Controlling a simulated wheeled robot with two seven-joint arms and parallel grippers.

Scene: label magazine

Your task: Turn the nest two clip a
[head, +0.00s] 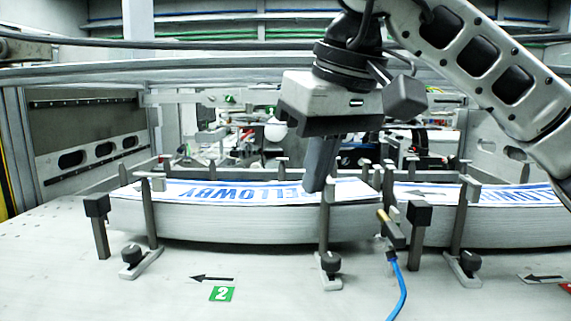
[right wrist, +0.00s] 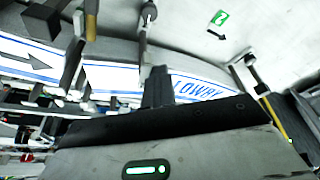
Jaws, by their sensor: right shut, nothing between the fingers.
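Nest two, marked by a green "2" plate (head: 221,294), holds a stack of labels (head: 250,222) printed in blue, with "ELLOWBY" readable on top. A front left post (head: 150,215) carries a small clip (head: 154,184) at its top, over the stack edge. A front right post (head: 324,225) stands at the stack's other end; its top is partly hidden by my right gripper. I see no letter telling which clip is a. My right gripper (head: 315,188) is shut and empty, pointing down beside that right post's top; contact cannot be told. Its fingers also show in the right wrist view (right wrist: 158,88). My left gripper is not in view.
Another label stack (head: 500,232) stands in the nest to the right, with its own post (head: 460,220). A brass fitting (head: 390,228) with a blue hose (head: 400,285) sits between the nests. Dark-topped posts flank the stacks. The front tabletop (head: 90,290) is mostly clear.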

